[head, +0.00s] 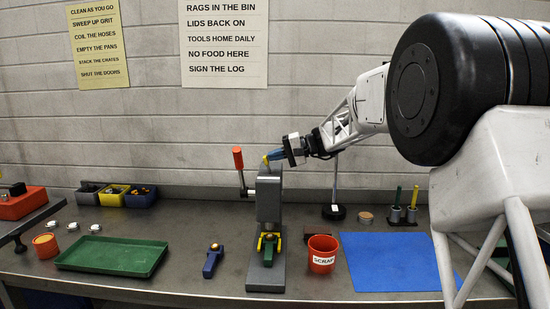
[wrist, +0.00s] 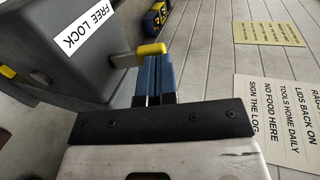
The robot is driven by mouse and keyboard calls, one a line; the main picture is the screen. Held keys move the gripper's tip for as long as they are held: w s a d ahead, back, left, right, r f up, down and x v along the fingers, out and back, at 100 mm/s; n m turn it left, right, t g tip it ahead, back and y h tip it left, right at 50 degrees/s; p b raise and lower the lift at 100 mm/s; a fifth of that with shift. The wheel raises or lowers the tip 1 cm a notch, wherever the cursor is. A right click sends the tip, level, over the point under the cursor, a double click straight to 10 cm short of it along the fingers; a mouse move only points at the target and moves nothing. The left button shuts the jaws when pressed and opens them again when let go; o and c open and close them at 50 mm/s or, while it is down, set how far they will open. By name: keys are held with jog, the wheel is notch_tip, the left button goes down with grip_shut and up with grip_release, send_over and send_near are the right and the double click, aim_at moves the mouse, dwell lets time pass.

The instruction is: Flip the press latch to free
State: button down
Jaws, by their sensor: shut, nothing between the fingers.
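The grey press (head: 268,205) stands upright on the bench. Its red-knobbed lever (head: 238,158) sticks up at its left. The press head fills the left of the wrist view (wrist: 80,70), with a "FREE LOCK" label (wrist: 86,29) on it. The latch is a short arm with a yellow tip (wrist: 151,49), also seen at the top of the press in the head view (head: 265,160). My gripper (head: 272,155) is shut and empty, its blue fingertips (wrist: 154,62) right at the yellow tip. I cannot tell whether they touch, or which word the latch points to.
A green-and-yellow piece (head: 268,246) sits in the press base. A blue-handled tool (head: 213,260), green tray (head: 112,257), red scrap cup (head: 322,254) and blue mat (head: 390,262) are on the bench. Part bins (head: 113,195) stand at the back left. Space above the bench is open.

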jog(key=shift+r, duration=0.6)
jog(key=shift+d, duration=0.1)
jog(key=v, duration=1.3)
jog(key=shift+d, duration=0.4)
jog(key=shift+r, duration=0.15)
jog(key=s+d+f+m+h, duration=0.15)
jog(key=s+h, duration=0.25)
jog(key=s, duration=1)
jog(key=s+d+f+h, duration=0.1)
jog(key=s+f+h, duration=0.25)
jog(key=s, duration=1.05)
jog(key=s+d+f+t+h, duration=0.1)
jog(key=s+f, duration=0.3)
jog(key=s, duration=0.5)
jog(key=s+d+f+n+h, duration=0.1)
jog(key=s+d+f+h, duration=0.3)
jog(key=s, duration=0.5)
jog(key=s+d+f+t+h, duration=0.1)
jog(key=s+f, duration=0.3)
jog(key=s, duration=0.5)
jog(key=shift+d+f+t+h, duration=0.3)
jog(key=shift+d+h, duration=0.35)
jog(key=shift+d, duration=0.25)
